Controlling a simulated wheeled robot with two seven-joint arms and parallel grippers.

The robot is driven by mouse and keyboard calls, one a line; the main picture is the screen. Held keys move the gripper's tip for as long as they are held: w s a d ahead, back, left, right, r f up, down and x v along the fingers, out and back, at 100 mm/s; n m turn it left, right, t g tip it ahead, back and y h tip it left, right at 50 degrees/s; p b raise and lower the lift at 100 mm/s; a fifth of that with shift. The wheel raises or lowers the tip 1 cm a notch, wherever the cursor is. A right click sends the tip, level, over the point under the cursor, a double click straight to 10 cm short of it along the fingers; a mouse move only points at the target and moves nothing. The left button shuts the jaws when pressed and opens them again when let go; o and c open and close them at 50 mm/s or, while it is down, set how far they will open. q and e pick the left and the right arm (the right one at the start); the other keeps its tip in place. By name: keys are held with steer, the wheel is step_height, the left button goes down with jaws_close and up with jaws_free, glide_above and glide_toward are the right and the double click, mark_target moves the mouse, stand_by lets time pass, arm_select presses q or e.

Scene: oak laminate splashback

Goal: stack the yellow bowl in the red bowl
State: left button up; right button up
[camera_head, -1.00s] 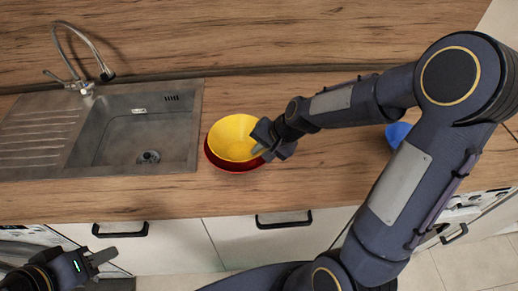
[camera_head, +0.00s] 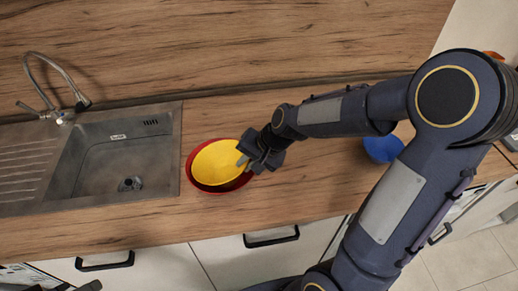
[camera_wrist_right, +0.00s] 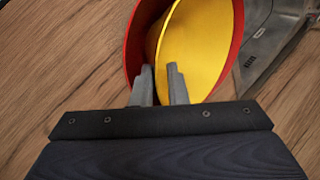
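The yellow bowl (camera_head: 217,162) sits inside the red bowl (camera_head: 194,180) on the counter, right of the sink. In the right wrist view the yellow bowl (camera_wrist_right: 200,45) lies within the rim of the red bowl (camera_wrist_right: 133,50), off centre and seemingly a little tilted. My right gripper (camera_head: 245,162) is at the bowls' right side. Its fingers (camera_wrist_right: 160,80) are slightly apart, one inside the yellow bowl and one outside its near wall, with a gap between them. My left gripper (camera_head: 88,287) barely shows at the bottom left edge; its opening is hidden.
A steel sink (camera_head: 100,160) with a tap (camera_head: 60,85) lies left of the bowls. A blue bowl (camera_head: 383,149) stands to the right, partly behind my right arm. The wooden counter (camera_head: 300,190) is clear in front of my right forearm.

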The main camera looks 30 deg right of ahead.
steer(key=v, duration=0.9)
steer(key=s+a+n+t, duration=0.1)
steer(key=s+n, duration=0.6)
steer(key=s, duration=0.9)
steer(key=shift+s+a+h, duration=0.2)
steer(key=shift+a+h, duration=0.1)
steer(key=shift+a, duration=0.1)
steer(key=shift+d, duration=0.1)
